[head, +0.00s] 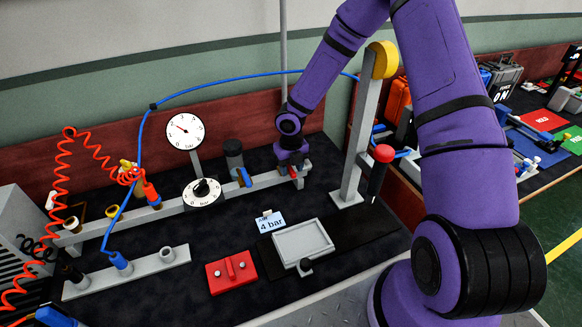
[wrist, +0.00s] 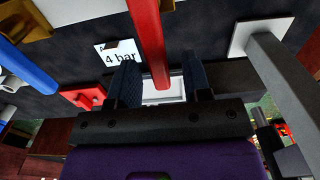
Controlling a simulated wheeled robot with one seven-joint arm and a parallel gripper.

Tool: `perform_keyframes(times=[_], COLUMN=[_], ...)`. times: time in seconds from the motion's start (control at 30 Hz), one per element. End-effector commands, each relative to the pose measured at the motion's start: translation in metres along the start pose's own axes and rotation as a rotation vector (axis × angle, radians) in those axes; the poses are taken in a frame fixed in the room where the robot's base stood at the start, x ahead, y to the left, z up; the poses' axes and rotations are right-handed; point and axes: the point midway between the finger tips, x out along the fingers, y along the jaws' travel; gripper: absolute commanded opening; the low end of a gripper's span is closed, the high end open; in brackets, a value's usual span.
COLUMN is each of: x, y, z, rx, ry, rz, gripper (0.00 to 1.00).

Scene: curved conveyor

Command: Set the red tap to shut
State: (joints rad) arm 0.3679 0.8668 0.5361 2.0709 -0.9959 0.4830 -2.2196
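The red tap's handle (wrist: 149,40) shows in the wrist view as a long red bar that runs down between my fingers. In the head view only a small red part of the tap (head: 293,172) shows at the right end of the grey pipe, mostly hidden by my gripper (head: 292,164). In the wrist view my gripper (wrist: 162,84) is open, its dark fingers on either side of the bar's end. Gaps show beside the bar, so it does not look clamped. I cannot tell how deep it sits between the fingers.
A blue-handled tap (head: 243,177) stands just left on the pipe (head: 226,187). Gauges (head: 185,131), a post with a red-knobbed lever (head: 383,154), a grey tray (head: 303,243), a red block (head: 231,271) and a "4 bar" card (head: 270,222) surround it. Blue hose (head: 235,77) arches behind.

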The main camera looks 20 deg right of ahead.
Motion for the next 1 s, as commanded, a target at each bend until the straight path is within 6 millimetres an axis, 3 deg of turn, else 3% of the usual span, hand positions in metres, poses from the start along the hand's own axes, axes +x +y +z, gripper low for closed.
perform_keyframes(times=[0.27,0.7,1.0], x=[-0.016,-0.092,-0.108], y=[0.0,-0.001,0.0], z=[0.001,0.001,0.0], rx=[0.001,0.002,0.0], ry=[-0.002,-0.002,0.0], rz=[0.001,0.0,0.0], gripper=[0.45,0.45,0.45])
